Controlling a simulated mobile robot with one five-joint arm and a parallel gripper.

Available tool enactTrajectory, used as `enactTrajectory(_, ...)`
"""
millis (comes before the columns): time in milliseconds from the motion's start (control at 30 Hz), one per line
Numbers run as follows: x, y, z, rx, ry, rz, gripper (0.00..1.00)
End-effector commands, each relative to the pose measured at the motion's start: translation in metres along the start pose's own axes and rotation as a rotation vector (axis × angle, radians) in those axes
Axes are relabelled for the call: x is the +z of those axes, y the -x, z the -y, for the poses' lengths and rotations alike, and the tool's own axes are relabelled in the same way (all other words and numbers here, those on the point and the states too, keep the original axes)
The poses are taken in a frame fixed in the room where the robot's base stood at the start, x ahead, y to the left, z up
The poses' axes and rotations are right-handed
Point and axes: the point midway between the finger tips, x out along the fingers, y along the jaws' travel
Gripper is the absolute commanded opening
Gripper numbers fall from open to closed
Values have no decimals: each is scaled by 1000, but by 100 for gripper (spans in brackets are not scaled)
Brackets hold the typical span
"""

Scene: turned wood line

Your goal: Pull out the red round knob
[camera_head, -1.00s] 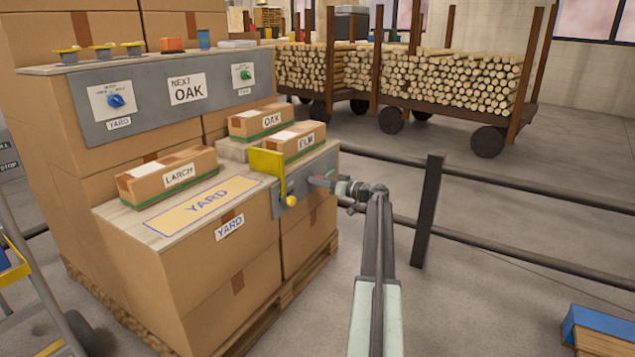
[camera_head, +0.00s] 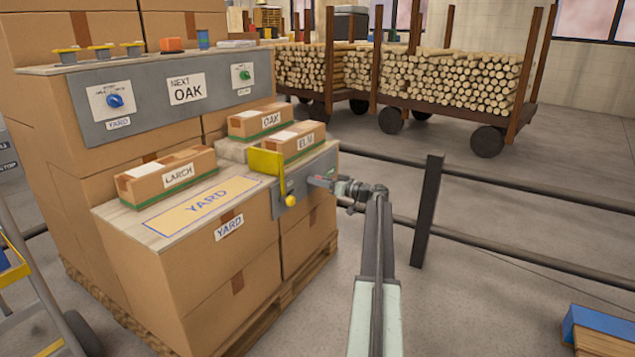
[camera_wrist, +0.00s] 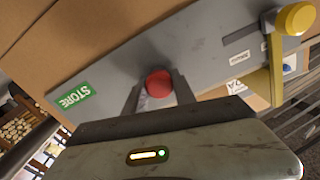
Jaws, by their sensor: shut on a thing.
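The red round knob (camera_wrist: 159,84) sits on a grey panel (camera_wrist: 120,72) in the wrist view. My gripper (camera_wrist: 157,94) has one finger on each side of it and is shut on it. In the head view my gripper (camera_head: 316,182) reaches the right side of the box stack labelled YARD, at the grey plate (camera_head: 300,187). The knob itself is hidden there behind the gripper. I cannot tell how far it stands out from the panel.
A yellow ball (camera_head: 290,200) and yellow bracket (camera_head: 266,162) sit close left of my gripper; the ball also shows in the wrist view (camera_wrist: 297,18). A green STORE label (camera_wrist: 74,96) is on the panel. A dark rail post (camera_head: 428,210) stands to the right.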

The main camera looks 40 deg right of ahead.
Motion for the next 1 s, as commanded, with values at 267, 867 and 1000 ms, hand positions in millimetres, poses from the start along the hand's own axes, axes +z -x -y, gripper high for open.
enactTrajectory(267, 0, 28, 0, 2, 0, 0, 0)
enactTrajectory(867, 0, 34, 0, 0, 0, 1, 53)
enactTrajectory(1000, 0, 35, 0, 0, 0, 0, 53)
